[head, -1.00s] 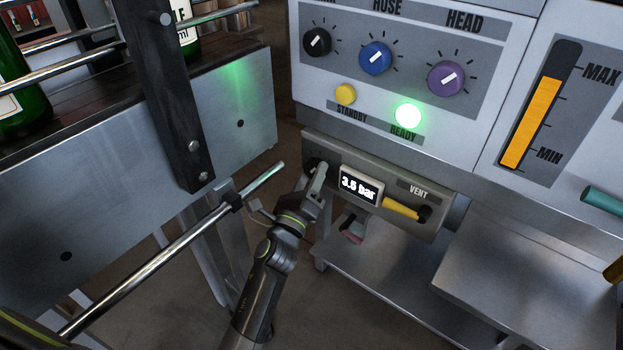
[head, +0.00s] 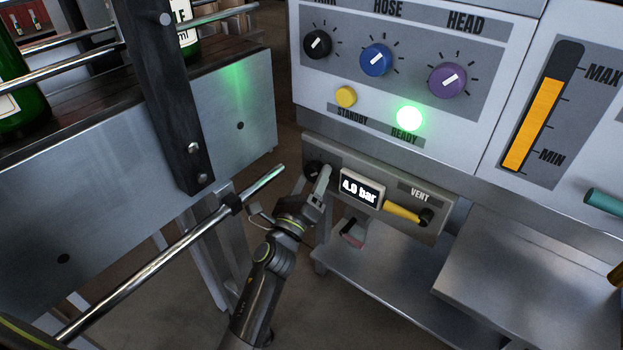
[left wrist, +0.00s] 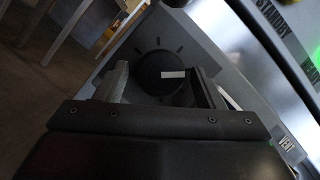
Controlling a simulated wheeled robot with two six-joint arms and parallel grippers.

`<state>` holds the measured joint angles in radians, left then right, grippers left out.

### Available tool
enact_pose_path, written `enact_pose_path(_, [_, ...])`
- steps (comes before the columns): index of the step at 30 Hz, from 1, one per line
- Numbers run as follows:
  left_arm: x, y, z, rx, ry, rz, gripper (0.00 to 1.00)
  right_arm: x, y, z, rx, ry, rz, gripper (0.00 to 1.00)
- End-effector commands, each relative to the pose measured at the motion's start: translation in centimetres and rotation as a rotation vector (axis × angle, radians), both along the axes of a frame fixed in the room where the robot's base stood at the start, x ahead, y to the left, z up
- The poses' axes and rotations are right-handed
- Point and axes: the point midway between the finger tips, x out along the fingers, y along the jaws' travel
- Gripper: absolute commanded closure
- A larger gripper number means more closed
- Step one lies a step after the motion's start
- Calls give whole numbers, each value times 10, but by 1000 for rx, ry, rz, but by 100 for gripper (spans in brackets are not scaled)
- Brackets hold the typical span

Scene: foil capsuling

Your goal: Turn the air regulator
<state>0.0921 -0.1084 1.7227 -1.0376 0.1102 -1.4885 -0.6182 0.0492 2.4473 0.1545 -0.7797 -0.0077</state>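The air regulator is a black round knob (head: 312,170) at the left end of the lower panel, beside a lit display (head: 361,190) reading 4.0 bar. In the left wrist view the knob (left wrist: 152,80) shows a white pointer mark and dark ticks around it. My left gripper (head: 322,182) is in front of the knob and partly overlaps it in the head view. In the left wrist view its two fingers (left wrist: 160,88) stand apart, one each side of the knob, with gaps visible; it looks open. My right gripper is not in view.
A yellow vent lever (head: 402,211) sits right of the display. Above are black, blue and purple dials (head: 447,80) and a glowing green ready lamp (head: 409,117). A metal rail (head: 160,262) and conveyor side (head: 90,170) lie close on the left. A steel shelf (head: 370,275) is below.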

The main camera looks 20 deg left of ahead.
Motion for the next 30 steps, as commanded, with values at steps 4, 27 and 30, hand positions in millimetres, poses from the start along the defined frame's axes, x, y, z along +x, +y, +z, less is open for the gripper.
enact_pose_path(4, [0, 0, 0, 0, 0, 0, 33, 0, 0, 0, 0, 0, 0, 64])
enact_pose_path(27, [-67, 7, -22, -1, 1, 0, 33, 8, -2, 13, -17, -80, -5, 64])
enact_pose_path(30, [-71, 7, -23, 0, 0, 0, 33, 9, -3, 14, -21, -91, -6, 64])
